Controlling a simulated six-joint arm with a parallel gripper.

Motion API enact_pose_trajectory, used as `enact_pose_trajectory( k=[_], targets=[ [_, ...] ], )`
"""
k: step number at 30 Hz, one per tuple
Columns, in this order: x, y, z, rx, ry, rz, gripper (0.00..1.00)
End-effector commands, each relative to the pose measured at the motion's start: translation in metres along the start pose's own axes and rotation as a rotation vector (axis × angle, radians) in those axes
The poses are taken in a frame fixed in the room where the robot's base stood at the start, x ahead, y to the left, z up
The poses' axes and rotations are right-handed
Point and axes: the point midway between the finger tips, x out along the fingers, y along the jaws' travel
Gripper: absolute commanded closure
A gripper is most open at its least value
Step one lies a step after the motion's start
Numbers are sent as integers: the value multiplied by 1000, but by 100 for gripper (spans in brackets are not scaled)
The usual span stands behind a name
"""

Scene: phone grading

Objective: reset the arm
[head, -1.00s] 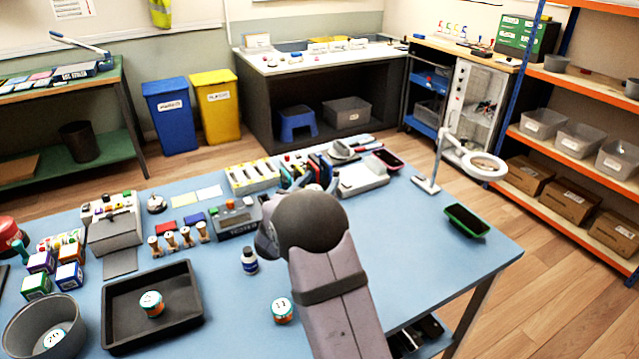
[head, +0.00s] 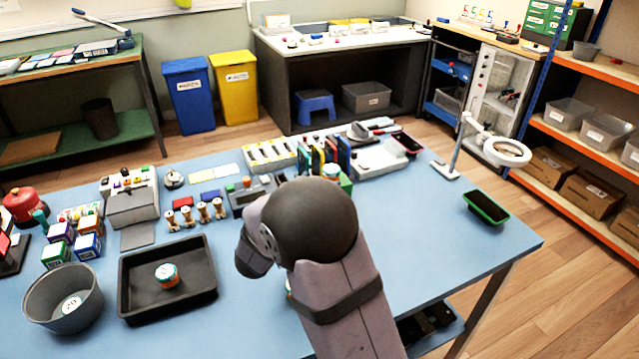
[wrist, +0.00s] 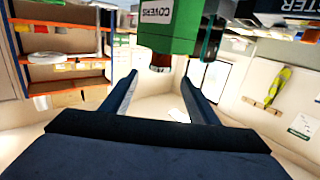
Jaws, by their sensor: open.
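My gripper (wrist: 158,92) is open in the wrist view, with its two dark fingers apart and nothing held between them. A green box marked COVERS (wrist: 168,30) is beyond the fingertips, upside down in this view. A small red-and-white round thing (wrist: 161,62) shows against that box, past the fingers. In the head view my arm's rounded joint and link fill the middle and hide my gripper.
A black tray (head: 130,312) holds a labelled jar (head: 167,275). A grey bowl (head: 36,303) stands left of it. A lamp with a ring head (head: 506,152) and a green-edged tray (head: 486,208) are on the right.

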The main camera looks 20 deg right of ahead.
Motion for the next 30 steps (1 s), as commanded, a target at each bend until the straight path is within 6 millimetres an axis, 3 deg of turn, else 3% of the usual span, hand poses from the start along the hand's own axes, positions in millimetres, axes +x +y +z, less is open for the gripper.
enact_pose_trajectory(
  k=[13,20,26,30],
  targets=[
    [0,-3,-2,4,-12,-19,46],
    [-9,-34,-3,24,-144,-203,46],
    [-51,-68,6,-5,-386,-470,46],
    [-100,-70,20,-80,-596,-631,46]
  ],
)
